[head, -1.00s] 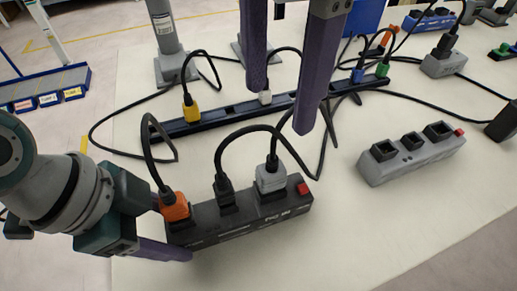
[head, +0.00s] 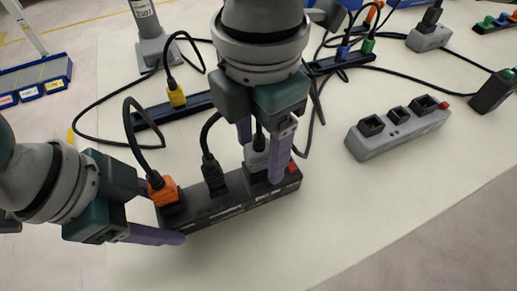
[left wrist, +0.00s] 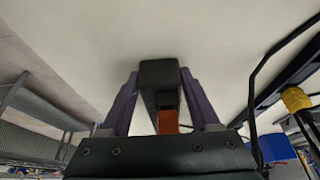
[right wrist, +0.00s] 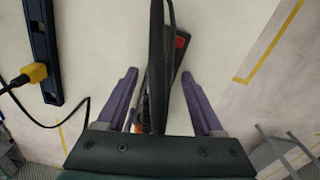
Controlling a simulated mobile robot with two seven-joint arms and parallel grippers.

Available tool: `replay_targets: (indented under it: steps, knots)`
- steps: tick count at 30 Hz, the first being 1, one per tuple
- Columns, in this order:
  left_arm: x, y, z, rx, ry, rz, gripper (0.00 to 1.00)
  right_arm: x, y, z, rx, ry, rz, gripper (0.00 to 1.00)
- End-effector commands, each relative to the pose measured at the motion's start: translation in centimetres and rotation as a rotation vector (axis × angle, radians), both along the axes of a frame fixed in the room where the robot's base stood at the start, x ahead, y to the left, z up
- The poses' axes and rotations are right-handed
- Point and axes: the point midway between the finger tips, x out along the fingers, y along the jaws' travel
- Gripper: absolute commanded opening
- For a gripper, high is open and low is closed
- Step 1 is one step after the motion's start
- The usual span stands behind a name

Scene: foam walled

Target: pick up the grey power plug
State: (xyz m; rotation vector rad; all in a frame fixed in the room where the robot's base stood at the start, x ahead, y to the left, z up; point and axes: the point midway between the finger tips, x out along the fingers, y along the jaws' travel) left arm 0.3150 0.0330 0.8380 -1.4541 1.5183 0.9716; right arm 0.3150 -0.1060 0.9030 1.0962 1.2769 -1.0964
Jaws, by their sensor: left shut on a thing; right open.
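The grey power plug (head: 256,158) sits in the right socket of a black power strip (head: 240,206), partly hidden behind my right gripper (head: 263,155). The right gripper comes down from above, open, with one finger on either side of the plug. In the right wrist view the strip and a black cable (right wrist: 157,60) lie between the open fingers; the grey plug cannot be made out there. My left gripper (head: 166,214) is shut on the strip's left end, beside the orange plug (head: 164,190). The left wrist view shows the strip's end (left wrist: 160,75) between its fingers.
A black plug (head: 212,172) stands in the strip's middle socket. Behind is a long blue strip (head: 195,108) with a yellow plug (head: 176,95). A grey strip with empty sockets (head: 400,130) lies to the right. The table front is clear; loose cables cross behind.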

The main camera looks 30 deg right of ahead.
Motion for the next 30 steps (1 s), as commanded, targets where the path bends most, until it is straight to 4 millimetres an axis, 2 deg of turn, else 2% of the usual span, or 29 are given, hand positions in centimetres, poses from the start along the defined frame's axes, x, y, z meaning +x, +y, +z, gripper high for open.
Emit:
replay_targets:
  steps: [5, 23, 30]
  knots:
    - [0.00, -0.01, 0.01, 0.000, 0.000, 0.000, 0.00, 0.00, 0.02, 0.02, 0.000, 0.000, 0.001, 0.68]
    - [0.00, -0.01, 0.01, 0.000, 0.000, 0.000, 0.00, 0.00, 0.01, 0.07, 0.000, 0.000, 0.001, 0.00]
    - [0.00, -0.01, 0.01, 0.000, 0.000, 0.000, 0.00, 0.01, 0.02, 0.08, 0.000, 0.000, 0.001, 0.00]
